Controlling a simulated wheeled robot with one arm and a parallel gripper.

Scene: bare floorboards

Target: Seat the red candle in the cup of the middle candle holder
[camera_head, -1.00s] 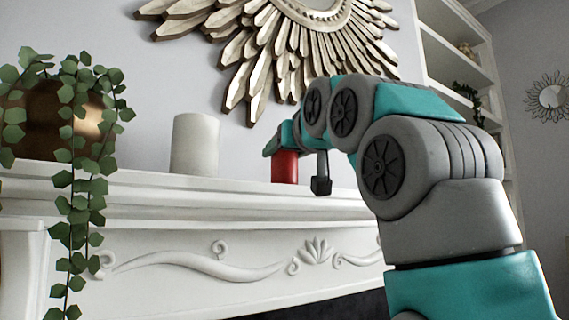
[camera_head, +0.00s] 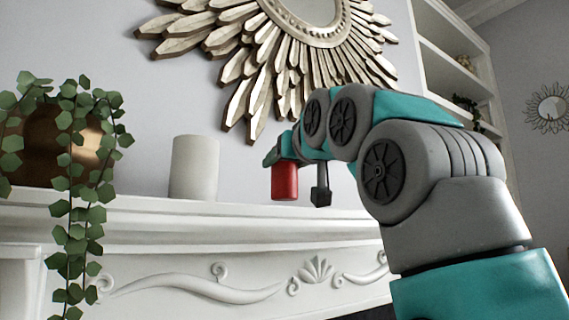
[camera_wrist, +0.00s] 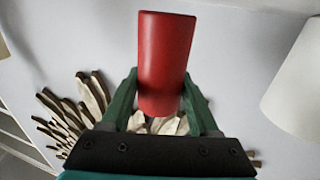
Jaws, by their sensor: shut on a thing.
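The red candle (camera_head: 285,181) is a short plain cylinder in front of the wall above the white mantel. In the wrist view the candle (camera_wrist: 166,50) stands between the two dark green fingers of my gripper (camera_wrist: 160,88), which is shut on it. In the head view my gripper (camera_head: 285,160) is small and partly hidden by my arm. The candle hangs roughly upright, its lower end just above the mantel's edge line. No candle holder shows in either view. The mantel's top surface is hidden by the low viewpoint.
The white mantel (camera_head: 240,222) runs across the head view. A thick white pillar candle (camera_head: 194,168) stands left of the red candle; a trailing plant in a brass pot (camera_head: 50,145) is farther left. A gold sunburst mirror (camera_head: 255,55) hangs behind.

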